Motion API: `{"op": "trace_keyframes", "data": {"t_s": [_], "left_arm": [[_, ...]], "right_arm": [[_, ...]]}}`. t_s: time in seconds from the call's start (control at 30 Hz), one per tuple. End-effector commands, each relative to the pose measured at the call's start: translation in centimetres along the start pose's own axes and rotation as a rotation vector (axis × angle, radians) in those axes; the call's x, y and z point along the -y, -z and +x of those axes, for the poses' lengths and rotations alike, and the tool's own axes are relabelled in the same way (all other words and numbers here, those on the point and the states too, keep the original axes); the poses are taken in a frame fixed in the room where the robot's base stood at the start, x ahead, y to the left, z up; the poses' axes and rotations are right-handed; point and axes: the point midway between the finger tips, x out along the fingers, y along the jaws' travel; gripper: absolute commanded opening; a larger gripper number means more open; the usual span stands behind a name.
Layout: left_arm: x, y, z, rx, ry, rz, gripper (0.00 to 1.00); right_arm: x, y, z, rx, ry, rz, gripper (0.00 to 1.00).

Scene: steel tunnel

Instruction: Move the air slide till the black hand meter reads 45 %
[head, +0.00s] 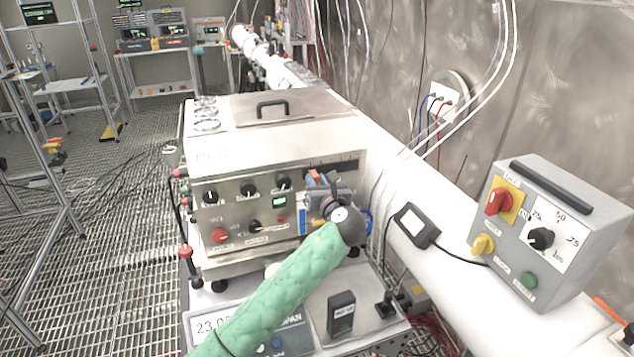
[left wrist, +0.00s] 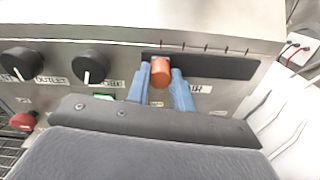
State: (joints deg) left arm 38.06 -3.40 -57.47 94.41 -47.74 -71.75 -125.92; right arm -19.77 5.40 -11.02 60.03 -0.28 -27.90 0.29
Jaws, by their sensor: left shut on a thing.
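The air slide has an orange knob (left wrist: 160,72) in a dark horizontal slot (left wrist: 215,67) on the steel box's front panel. The knob sits near the slot's left end, and the scale ticks run above the slot to the right. My left gripper (left wrist: 161,80) has its blue fingers shut on the knob, one on each side. In the head view my left gripper (head: 318,181) is at the panel's upper right, partly hidden by my wrist. The black hand meter (head: 415,225) with a pale face leans on the white pipe to the right; its reading is too small to tell. My right gripper is not in view.
The steel box (head: 270,140) carries several black knobs and a red button (head: 221,236). A grey control box (head: 550,230) with a red switch stands at the right. Cables hang along the wall. Grated floor (head: 90,250) lies open at the left.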

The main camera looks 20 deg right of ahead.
Motion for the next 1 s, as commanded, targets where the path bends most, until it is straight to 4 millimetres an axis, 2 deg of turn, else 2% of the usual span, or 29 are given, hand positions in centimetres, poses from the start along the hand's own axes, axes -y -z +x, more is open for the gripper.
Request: {"op": "trace_keyframes", "data": {"t_s": [0.33,0.63,0.67,0.73,0.77,1.0], "left_arm": [[3.7,-0.5,0.0,-0.002,0.000,0.001,0.00],[3.9,-0.5,0.0,-0.001,0.000,0.001,0.00],[3.9,-0.5,0.0,-0.001,0.000,0.001,0.28],[3.9,-0.5,0.0,-0.001,0.000,0.000,0.42],[3.9,-0.5,0.0,-0.001,0.000,0.000,0.45],[3.9,-0.6,0.0,-0.001,0.000,0.000,0.45]], "right_arm": [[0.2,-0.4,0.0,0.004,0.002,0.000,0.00],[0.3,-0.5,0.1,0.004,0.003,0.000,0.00],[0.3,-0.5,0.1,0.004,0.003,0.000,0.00],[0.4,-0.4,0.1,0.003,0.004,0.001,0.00],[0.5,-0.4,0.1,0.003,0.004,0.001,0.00],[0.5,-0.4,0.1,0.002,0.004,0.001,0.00]]}}
